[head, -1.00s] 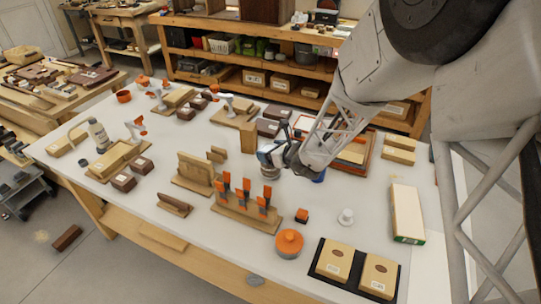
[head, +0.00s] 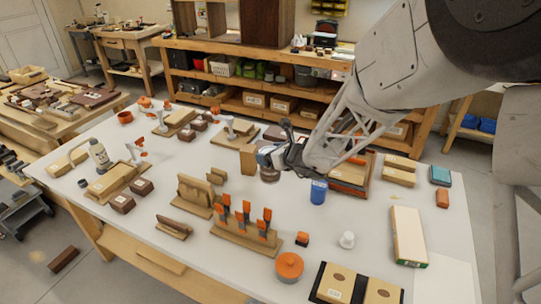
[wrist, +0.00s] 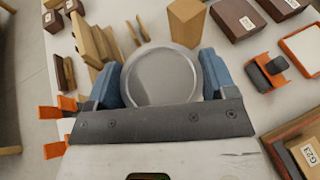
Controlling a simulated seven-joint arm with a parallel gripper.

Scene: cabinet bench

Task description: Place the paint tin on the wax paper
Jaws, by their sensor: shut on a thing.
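My gripper (head: 268,160) is shut on the paint tin, a round tin with a grey metal lid (wrist: 160,76). Its blue fingers sit on both sides of the tin in the wrist view. I cannot pick out the wax paper with certainty; a pale sheet-like area (head: 448,280) lies at the bench's lower right corner.
A wooden rack with orange-handled tools (head: 244,232), an orange round tin (head: 289,266) and a small white object (head: 347,240) are nearer the front. A long pale box (head: 408,236) lies at right.

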